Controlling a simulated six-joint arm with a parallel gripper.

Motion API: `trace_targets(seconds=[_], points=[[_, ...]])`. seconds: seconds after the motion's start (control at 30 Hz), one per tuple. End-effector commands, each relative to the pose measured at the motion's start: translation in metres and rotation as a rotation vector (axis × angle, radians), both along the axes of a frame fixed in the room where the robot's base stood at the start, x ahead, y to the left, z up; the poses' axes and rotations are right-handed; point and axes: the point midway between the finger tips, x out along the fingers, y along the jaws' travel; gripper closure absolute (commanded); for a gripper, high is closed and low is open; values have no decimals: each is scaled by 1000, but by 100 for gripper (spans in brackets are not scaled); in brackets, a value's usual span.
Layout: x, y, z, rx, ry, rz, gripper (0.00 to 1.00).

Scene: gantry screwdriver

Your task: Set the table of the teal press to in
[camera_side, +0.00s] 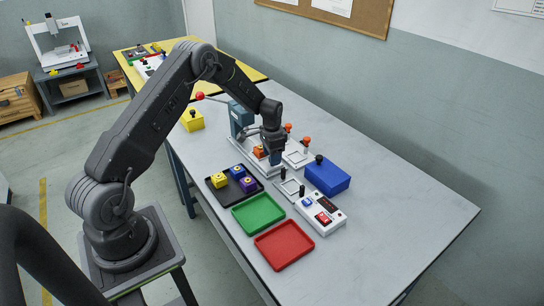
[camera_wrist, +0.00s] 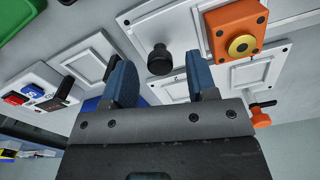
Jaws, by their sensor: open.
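The teal press (camera_side: 240,116) stands near the middle of the table, with a red-tipped lever pointing left. A pale base plate (camera_side: 240,150) runs out from it toward the front. An orange block (camera_side: 259,151) sits on the press's plate. In the wrist view the orange block (camera_wrist: 237,30) has a yellow ring on top, and a black knob (camera_wrist: 161,60) stands on the pale plate beside it. My gripper (camera_side: 275,160) is over the front end of the plate. In the wrist view my gripper (camera_wrist: 163,82) is open and empty, its blue fingers pointing toward the knob. My arm partly hides the press.
A black tray (camera_side: 212,191) with several coloured blocks, a green tray (camera_side: 259,213) and a red tray (camera_side: 285,244) lie in front. A blue box (camera_side: 328,175), a control box (camera_side: 320,215) and orange-handled clamps (camera_side: 305,142) are at the right. The table's right end is clear.

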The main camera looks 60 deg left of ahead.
Motion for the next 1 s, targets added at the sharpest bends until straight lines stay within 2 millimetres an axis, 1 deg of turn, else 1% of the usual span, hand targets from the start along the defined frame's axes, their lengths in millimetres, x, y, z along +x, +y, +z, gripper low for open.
trace_targets(seconds=[0.13, 0.37, 0.47, 0.9, 0.93, 1.0], points=[[0, 0, -7, 0, 0, 0, 47], [0, 0, -7, 0, -1, 0, 47], [0, 0, -7, 0, -1, 0, 55], [0, 0, -7, 0, 0, 0, 97], [0, 0, -7, 0, 0, 0, 100], [0, 0, -7, 0, 0, 0, 100]])
